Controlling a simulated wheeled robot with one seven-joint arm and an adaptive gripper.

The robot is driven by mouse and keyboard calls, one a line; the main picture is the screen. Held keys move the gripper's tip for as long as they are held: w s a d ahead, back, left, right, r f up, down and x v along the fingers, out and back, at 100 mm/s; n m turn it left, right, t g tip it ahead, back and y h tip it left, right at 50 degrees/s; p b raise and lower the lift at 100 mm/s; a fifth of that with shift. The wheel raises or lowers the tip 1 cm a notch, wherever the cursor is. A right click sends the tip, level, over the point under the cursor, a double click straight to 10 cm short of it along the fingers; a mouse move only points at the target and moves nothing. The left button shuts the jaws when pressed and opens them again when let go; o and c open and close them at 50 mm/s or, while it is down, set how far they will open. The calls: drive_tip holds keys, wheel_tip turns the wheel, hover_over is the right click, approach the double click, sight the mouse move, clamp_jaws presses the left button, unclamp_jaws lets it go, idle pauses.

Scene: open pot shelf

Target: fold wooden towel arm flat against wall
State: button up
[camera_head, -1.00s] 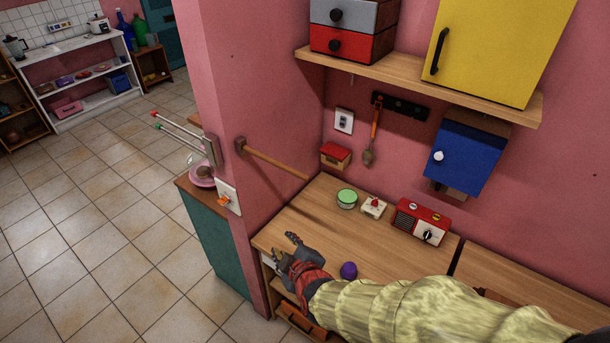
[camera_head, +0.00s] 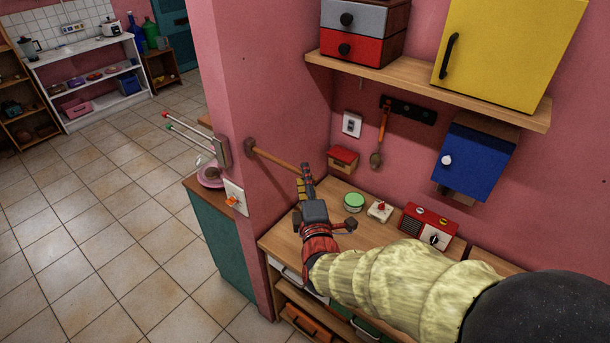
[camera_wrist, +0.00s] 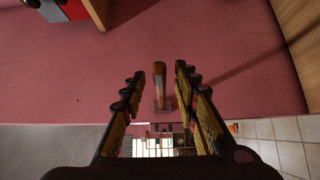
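The wooden towel arm (camera_head: 277,160) is a thin brown rod that runs from a dark mount (camera_head: 250,146) on the pink pillar toward the right, above the counter. Its far end is hidden behind my gripper (camera_head: 307,172) in the head view. In the wrist view the towel arm (camera_wrist: 159,88) points toward the camera, with its end between the fingertips of my gripper (camera_wrist: 160,76). The two fingers are spread, with gaps on both sides of the rod. I cannot tell from the head view how deep the rod is between them.
The wooden counter (camera_head: 285,243) below holds a green-lidded tin (camera_head: 354,201), a small white box (camera_head: 379,210) and a red radio (camera_head: 428,226). A wooden shelf (camera_head: 400,76) and blue cabinet (camera_head: 474,160) are on the right. Metal rods (camera_head: 190,136) jut out left of the pillar.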

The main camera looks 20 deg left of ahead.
drive_tip(key=shift+x, duration=0.8)
drive_tip(key=c, duration=0.3)
drive_tip(key=c, duration=0.4)
clamp_jaws()
